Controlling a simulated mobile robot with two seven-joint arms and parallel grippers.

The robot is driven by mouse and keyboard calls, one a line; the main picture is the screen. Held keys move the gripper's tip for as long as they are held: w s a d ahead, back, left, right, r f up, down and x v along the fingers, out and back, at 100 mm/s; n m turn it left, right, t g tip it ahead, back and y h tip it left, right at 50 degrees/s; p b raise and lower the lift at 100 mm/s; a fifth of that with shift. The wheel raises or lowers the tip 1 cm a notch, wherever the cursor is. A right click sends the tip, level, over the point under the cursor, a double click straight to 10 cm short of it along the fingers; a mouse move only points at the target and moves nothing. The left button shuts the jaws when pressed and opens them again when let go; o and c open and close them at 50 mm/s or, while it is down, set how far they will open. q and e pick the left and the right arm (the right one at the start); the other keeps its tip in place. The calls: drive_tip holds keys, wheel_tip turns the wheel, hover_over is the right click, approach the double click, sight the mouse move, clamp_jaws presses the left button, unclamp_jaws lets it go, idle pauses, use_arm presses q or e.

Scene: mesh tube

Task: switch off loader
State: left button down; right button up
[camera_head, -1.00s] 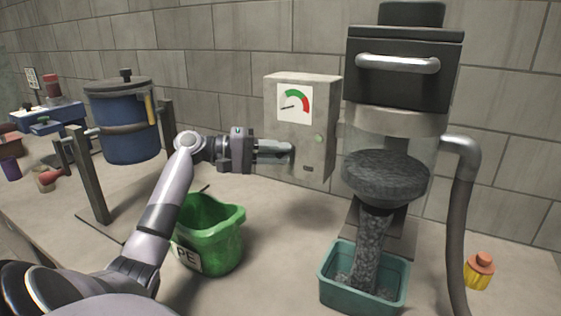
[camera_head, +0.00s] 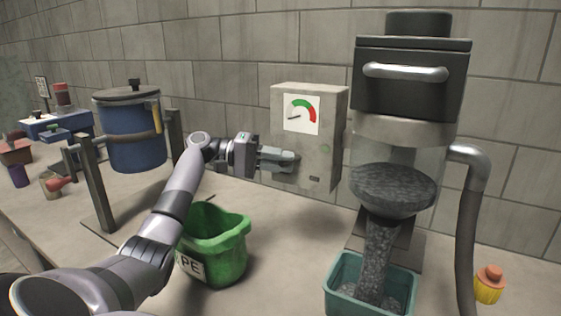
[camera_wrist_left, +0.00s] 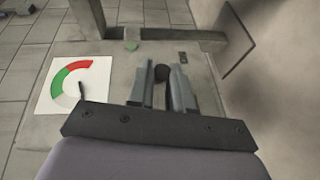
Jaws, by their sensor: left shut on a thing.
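The loader (camera_head: 413,75) is a black hopper with a silver handle above a clear chamber of grey pellets (camera_head: 392,187). The gauge also shows in the left wrist view (camera_wrist_left: 72,88). My left gripper (camera_head: 293,160) is at the box's front, below the gauge. In the left wrist view its fingers (camera_wrist_left: 165,76) are shut on a small dark round knob (camera_wrist_left: 162,72). The knob is hidden in the head view. My right gripper is not in view.
Pellets run down into a teal bin (camera_head: 341,300) below the loader. A green PE bucket (camera_head: 220,252) stands below my left arm. A blue drum (camera_head: 135,135) on a stand is at left. A hose (camera_head: 468,230) and a yellow container (camera_head: 488,286) are at right.

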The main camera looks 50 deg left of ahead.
use_arm(q)
drive_tip(key=c, duration=1.1)
unclamp_jaws()
drive_tip(key=b+v, duration=0.1)
drive_tip(key=v, duration=0.6)
